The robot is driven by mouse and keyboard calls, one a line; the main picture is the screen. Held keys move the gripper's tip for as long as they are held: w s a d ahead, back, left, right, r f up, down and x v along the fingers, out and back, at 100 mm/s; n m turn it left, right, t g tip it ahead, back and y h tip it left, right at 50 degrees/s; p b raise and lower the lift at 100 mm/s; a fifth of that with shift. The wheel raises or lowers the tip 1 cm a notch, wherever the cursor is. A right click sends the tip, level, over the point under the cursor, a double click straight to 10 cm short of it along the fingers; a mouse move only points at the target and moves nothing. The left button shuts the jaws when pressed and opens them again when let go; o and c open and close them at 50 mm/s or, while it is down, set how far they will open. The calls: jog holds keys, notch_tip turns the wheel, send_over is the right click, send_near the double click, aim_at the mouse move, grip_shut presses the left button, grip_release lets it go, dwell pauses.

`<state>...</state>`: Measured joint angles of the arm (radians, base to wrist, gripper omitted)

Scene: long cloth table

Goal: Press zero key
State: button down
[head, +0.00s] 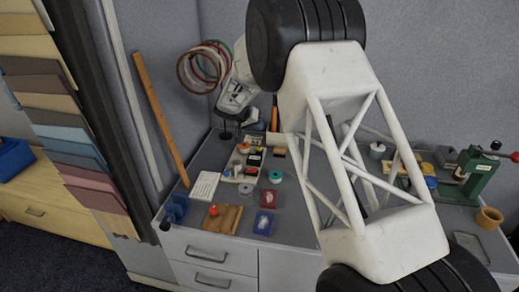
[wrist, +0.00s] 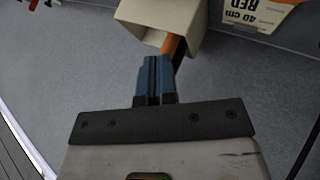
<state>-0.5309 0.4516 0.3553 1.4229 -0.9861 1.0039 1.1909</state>
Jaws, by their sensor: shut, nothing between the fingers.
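My gripper (wrist: 154,80) has its two blue fingers together with nothing between them. In the wrist view its tips are just below a beige open container (wrist: 160,22) with an orange handle (wrist: 174,46) in it; I cannot tell whether they touch. In the head view my white wrist is at the back left of the table, and the fingers are too small to make out. A white card or pad with small marks (head: 205,186) lies at the table's left. I cannot make out a zero key in either view.
A beige tray (head: 229,172) of small items is right of the white pad. A wooden board (head: 229,221), a red packet (head: 268,199) and a blue packet (head: 263,223) lie in front. A green press (head: 483,178) stands at right. My arm hides the table's middle.

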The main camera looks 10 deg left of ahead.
aim_at(258, 148)
jog(key=shift+f, duration=3.65)
jog(key=shift+f, duration=0.85)
dwell(0.6)
jog(key=shift+r, duration=0.85)
jog(key=shift+r, duration=2.5)
